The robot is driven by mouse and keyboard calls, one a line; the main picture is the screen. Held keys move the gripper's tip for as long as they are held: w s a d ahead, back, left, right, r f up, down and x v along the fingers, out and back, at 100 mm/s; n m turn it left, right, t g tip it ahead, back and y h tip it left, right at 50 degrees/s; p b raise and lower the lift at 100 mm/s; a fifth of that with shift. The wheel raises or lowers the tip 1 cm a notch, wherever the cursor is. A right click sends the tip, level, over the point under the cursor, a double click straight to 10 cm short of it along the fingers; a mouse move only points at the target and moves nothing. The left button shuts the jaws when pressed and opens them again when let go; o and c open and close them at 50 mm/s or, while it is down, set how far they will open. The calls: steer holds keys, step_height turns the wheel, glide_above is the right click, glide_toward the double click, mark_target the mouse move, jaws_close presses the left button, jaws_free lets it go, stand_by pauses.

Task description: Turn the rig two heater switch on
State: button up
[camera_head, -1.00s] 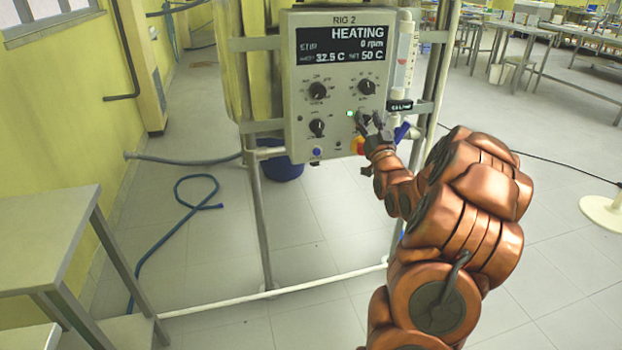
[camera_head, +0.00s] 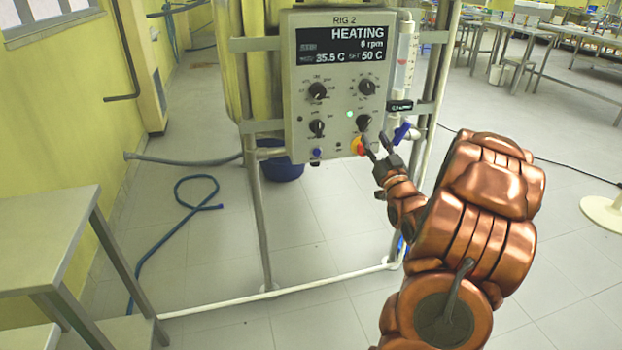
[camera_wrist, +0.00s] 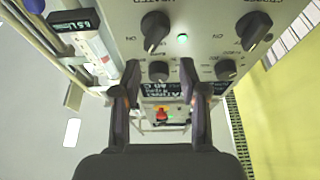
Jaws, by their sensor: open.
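The rig 2 control panel (camera_head: 340,115) is a grey box whose display (camera_head: 342,46) reads HEATING, 0 rpm, 35.5 C and set 50 C. The heater switch (camera_head: 363,122) is the black knob at the lower right, beside a lit green lamp (camera_head: 350,114). In the wrist view the panel is upside down, with the heater switch (camera_wrist: 155,30) at the top beside the green lamp (camera_wrist: 182,39). My gripper (camera_head: 377,143) is open and empty, just below the switch and apart from it. Its two fingers (camera_wrist: 160,72) show spread in the wrist view.
A red and yellow button (camera_head: 357,146) sits close to my fingers. A blue-handled valve (camera_head: 402,132) and a clear flow tube (camera_head: 404,60) stand right of the panel. Metal posts (camera_head: 262,215) carry the rig. A blue hose (camera_head: 165,240) lies on the floor; a table (camera_head: 45,235) stands left.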

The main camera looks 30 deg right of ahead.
steer(key=shift+w+a+n+g+y+p, duration=1.1)
steer(key=shift+w+a+g+p, duration=1.9)
steer(key=shift+a, duration=1.8)
steer(key=s+a+r+g+y+p, duration=0.2)
steer(key=s+a+g+p, duration=0.5)
steer(key=s+a, duration=0.6)
steer(key=shift+a+g, duration=1)
steer(key=shift+a, duration=0.4)
steer(key=shift+o, duration=0.2)
